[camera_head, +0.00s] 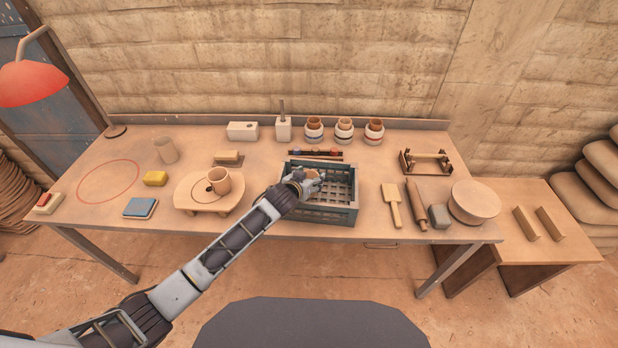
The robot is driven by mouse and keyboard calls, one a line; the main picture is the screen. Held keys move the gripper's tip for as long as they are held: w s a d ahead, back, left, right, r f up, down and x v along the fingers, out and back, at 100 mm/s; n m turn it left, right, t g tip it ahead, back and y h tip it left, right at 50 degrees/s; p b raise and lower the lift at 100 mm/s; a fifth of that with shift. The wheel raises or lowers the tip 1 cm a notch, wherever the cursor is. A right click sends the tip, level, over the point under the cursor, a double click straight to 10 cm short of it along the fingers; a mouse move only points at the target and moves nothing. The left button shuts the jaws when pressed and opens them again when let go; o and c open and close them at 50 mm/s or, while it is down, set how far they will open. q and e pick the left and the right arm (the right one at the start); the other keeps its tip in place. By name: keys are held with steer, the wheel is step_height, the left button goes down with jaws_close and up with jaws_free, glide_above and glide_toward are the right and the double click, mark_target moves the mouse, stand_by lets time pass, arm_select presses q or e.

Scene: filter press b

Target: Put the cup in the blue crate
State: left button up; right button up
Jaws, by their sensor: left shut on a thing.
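The crate (318,219), dark grey-blue with slatted sides, stands open near the front middle of the table. My left gripper (313,178) is over the crate's left half, at its opening. It is shut on a brownish thing, probably a cup (312,172), mostly hidden by the fingers; I cannot tell whether it touches the crate floor. Another tan cup (221,181) with a handle stands upright on a round wooden stand (185,198) left of the crate. My right gripper is not in view.
A beige cylinder (165,150), yellow block (155,178) and blue pad (140,207) lie to the left. Several small jars (344,131) stand behind the crate.

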arm_select(q)
steer(key=shift+f, duration=0.4)
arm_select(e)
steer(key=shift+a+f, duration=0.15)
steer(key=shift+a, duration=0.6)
arm_select(q)
steer(key=o, duration=1.1)
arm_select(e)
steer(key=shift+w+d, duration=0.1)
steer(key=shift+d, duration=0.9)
arm_select(q)
steer(key=shift+r, duration=0.1)
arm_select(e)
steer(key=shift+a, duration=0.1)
